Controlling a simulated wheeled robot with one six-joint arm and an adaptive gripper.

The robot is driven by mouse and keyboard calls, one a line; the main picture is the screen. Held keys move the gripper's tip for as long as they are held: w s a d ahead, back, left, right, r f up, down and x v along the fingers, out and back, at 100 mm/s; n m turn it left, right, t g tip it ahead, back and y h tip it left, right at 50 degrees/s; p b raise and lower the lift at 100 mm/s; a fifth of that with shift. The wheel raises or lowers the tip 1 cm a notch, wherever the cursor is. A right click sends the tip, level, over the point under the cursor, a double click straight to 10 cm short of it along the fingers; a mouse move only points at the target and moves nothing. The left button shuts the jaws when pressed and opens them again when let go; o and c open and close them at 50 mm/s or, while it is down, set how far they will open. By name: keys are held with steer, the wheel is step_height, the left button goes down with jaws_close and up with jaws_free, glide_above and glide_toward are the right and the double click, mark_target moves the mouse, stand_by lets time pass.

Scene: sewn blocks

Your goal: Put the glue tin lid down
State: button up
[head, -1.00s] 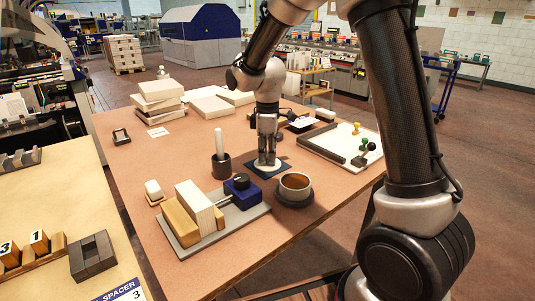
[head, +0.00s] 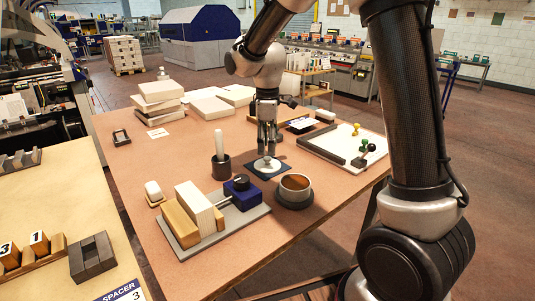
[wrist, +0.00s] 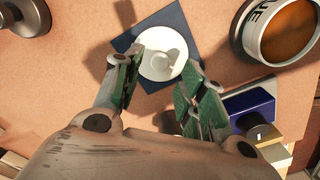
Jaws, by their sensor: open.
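The white round lid (head: 267,165) with a raised knob lies on a dark blue square mat (head: 284,170). In the wrist view the lid (wrist: 163,55) rests flat over the middle of the mat (wrist: 137,38). My gripper (head: 268,151) is open and empty just above the lid. In the wrist view the gripper's green-padded fingers (wrist: 160,82) stand apart on either side of the lid's near edge. The open glue tin (head: 295,184), full of brown glue, stands right of the mat on a dark round base; it also shows in the wrist view (wrist: 283,30).
A grey board (head: 245,222) with wooden blocks and a blue block (head: 242,197) lies in front of the mat. A dark pot (head: 221,168) holding a white stick stands to the left. A white tray (head: 345,145) lies at the right. Stacked pale blocks (head: 160,97) stand behind.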

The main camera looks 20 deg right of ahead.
mark_target(268, 157)
step_height(268, 157, up, 8)
steer(key=s+d+r+m+t, duration=0.1)
steer(key=s+d+r+m, duration=0.2)
steer(key=s+d, duration=0.25)
steer(key=s+d+r+m+t, duration=0.1)
steer(key=s+d+r+m, duration=0.25)
steer(key=s, duration=0.35)
steer(key=s+d+f+m+t, duration=0.1)
steer(key=s+d+m, duration=0.2)
steer(key=s, duration=0.4)
steer(key=s+d+f+m+t, duration=0.1)
steer(key=s+d+f+m, duration=0.1)
steer(key=s, duration=0.5)
steer(key=shift+s+d+m, duration=0.25)
steer(key=shift+d+m, duration=0.2)
steer(key=shift+m, duration=0.5)
